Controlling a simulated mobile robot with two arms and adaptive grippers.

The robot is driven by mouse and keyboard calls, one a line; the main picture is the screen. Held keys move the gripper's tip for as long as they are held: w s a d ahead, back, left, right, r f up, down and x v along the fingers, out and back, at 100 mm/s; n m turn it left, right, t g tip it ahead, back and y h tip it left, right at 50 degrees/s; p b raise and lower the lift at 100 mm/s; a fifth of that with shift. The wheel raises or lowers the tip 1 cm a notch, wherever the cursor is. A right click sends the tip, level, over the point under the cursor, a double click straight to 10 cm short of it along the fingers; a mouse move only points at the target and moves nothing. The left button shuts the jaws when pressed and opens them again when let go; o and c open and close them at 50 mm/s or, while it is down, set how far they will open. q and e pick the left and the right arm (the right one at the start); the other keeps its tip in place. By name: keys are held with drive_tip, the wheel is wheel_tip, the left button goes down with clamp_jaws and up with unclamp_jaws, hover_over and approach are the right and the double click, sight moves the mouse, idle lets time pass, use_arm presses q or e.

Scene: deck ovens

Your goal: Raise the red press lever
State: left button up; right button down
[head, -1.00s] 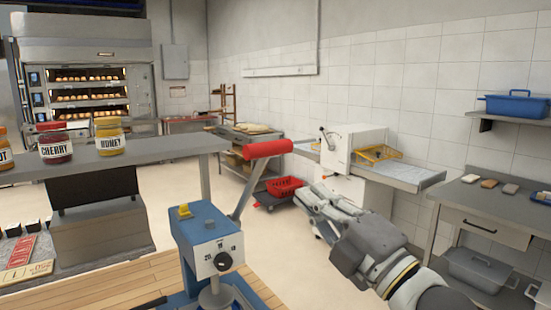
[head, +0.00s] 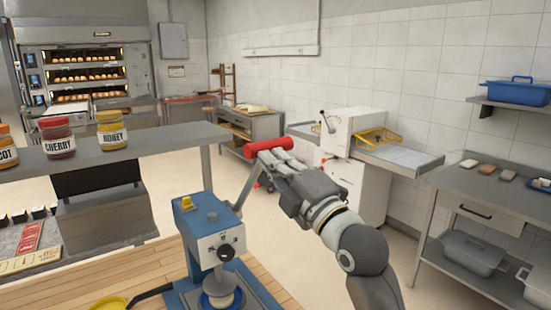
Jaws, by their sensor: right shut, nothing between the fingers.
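The red press lever grip (head: 266,146) sits at the top of a grey lever arm (head: 242,188) on the blue press (head: 205,245). The lever slants up and to the right from the press. My right gripper (head: 270,160) is shut and empty. Its fingers are right at the red grip, overlapping its right part and lower edge; I cannot tell whether they touch it. The press has a dial on its front and a yellow piece on top. My left gripper is not in view.
The press stands on a wooden counter (head: 150,262). A grey shelf (head: 175,143) with cherry and honey jars (head: 111,130) runs behind it at the left. A metal table (head: 490,200) stands at the right. Open floor lies beyond the press.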

sight(268, 145)
drive_tip(key=w+r+p, duration=0.1)
drive_tip(key=w+a+r+p, duration=0.1)
drive_tip(key=p, duration=0.1)
drive_tip(key=shift+a+r+g+p, duration=0.25)
drive_tip(key=shift+r+g+p, duration=0.05)
drive_tip(key=shift+w+a+r, duration=0.1)
drive_tip(key=shift+w+a, duration=0.05)
drive_tip(key=shift+w, duration=0.1)
drive_tip(key=shift+s+r, duration=0.1)
drive_tip(key=shift+r, duration=0.15)
